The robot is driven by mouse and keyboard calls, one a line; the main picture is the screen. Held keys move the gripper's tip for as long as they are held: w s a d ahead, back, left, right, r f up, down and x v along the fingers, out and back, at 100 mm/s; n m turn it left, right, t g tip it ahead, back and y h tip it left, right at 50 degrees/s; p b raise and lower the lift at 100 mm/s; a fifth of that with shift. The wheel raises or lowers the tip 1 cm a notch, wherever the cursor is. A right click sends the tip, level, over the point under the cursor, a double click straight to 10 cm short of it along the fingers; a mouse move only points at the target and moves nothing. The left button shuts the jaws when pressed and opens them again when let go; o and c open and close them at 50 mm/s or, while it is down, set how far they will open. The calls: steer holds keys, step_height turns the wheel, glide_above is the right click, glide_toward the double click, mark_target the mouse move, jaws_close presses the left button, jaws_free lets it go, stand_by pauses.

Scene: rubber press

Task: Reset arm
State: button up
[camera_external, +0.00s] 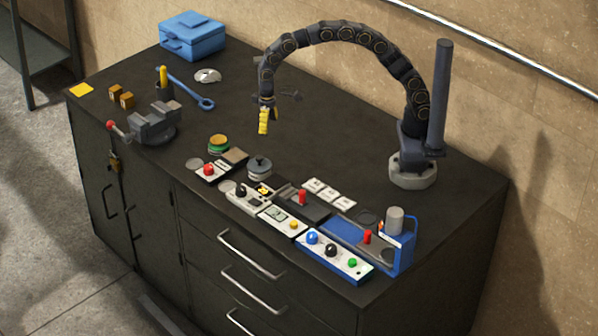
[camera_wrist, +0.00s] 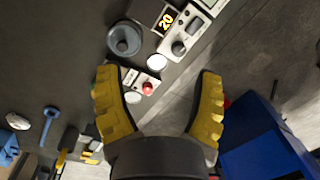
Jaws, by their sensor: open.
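My gripper (camera_external: 264,121) hangs from the curved arm above the middle of the dark bench, with its yellow fingers pointing down. In the wrist view my gripper (camera_wrist: 158,105) has its two yellow fingers spread wide apart with nothing between them. Beyond the fingertips lie a control box with a red button (camera_wrist: 148,88), a round grey knob-like part (camera_wrist: 124,40) and a box with a lit number display (camera_wrist: 166,20). The fingers appear clear of the bench and of these things.
The bench front holds several control boxes, including a blue-and-white button panel (camera_external: 333,257) and a blue press-like device (camera_external: 397,240). A vise (camera_external: 153,124), a blue wrench (camera_external: 190,88) and a blue toolbox (camera_external: 193,36) stand at left and back. The bench between gripper and arm base is clear.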

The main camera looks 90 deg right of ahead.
steer(key=s+d+r+n, duration=0.1)
steer(key=s+d+r, duration=0.25)
steer(key=s, duration=0.45)
steer(key=s+d+r+n, duration=0.15)
steer(key=s+r, duration=0.25)
steer(key=s, duration=0.5)
steer(key=s+d+f+n+g, duration=0.1)
steer(key=s+d, duration=0.2)
steer(key=s, duration=1.5)
steer(key=shift+d+f+h, duration=0.15)
steer(key=shift+f+h, duration=0.05)
steer(key=shift+h, duration=0.2)
